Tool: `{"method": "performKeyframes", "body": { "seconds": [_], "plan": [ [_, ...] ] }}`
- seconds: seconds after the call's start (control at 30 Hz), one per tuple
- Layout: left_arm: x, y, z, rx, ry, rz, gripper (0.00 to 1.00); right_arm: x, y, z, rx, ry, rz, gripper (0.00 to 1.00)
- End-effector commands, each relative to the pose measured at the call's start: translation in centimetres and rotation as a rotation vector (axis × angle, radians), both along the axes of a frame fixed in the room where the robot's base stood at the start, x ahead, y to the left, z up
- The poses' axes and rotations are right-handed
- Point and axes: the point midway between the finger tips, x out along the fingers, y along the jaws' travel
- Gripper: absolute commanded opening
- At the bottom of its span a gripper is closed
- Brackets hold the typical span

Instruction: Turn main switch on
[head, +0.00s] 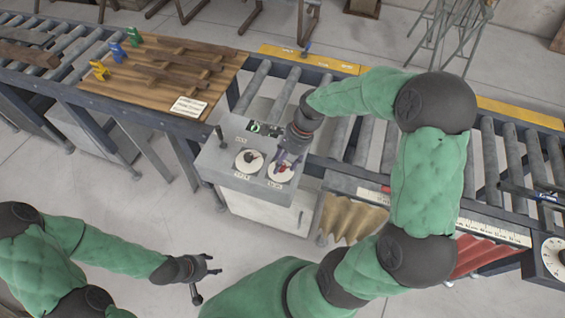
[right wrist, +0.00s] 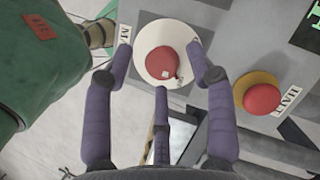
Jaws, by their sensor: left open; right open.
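The main switch, a red rotary knob (right wrist: 163,62) on a cream round plate, shows in the right wrist view beside a partly hidden label starting "MA". In the head view its round plate (head: 281,172) is on the right of the grey control box's top (head: 228,173), partly covered by my gripper. My right gripper (head: 284,168) is open over it. In the right wrist view its purple fingers (right wrist: 160,62) spread around the knob, with visible gaps; contact cannot be told. My left gripper (head: 205,275) is open and empty, low at the left, away from the box.
A red button (right wrist: 262,98) on a yellow disc, labelled "HALT", is close beside the right finger. A second dial with a dark knob (head: 249,160) is left of the main switch. A roller conveyor (head: 375,145) and wooden board (head: 165,75) lie behind. Open floor surrounds my left gripper.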

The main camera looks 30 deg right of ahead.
Motion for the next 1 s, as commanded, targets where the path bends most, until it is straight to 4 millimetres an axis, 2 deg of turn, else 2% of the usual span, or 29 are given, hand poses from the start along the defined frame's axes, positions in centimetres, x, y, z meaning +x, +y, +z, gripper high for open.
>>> {"method": "performKeyframes", "body": {
  "seconds": [0.13,0.4,0.43,0.6,0.63,1.0],
  "plan": [
    [0.02,0.00,-0.07,0.000,0.000,0.000,0.51,0.03,0.32,-0.73,0.000,0.000,0.000,0.56],
    [0.02,0.00,-0.06,0.000,0.000,0.000,0.51,0.05,0.36,-0.84,0.000,-0.001,0.000,0.56],
    [0.02,0.00,-0.06,0.000,0.000,0.000,0.51,0.04,0.36,-0.84,0.000,-0.001,0.001,0.54],
    [0.02,0.00,-0.06,0.000,0.000,0.000,0.51,0.05,0.35,-0.83,0.000,-0.001,0.000,0.06],
    [0.02,0.00,-0.06,0.000,0.000,0.000,0.51,0.06,0.36,-0.82,0.000,-0.001,0.000,0.02],
    [0.02,0.01,0.24,0.000,0.000,0.000,0.51,0.15,0.40,-0.74,0.000,-0.002,0.038,0.02]
  ]
}}
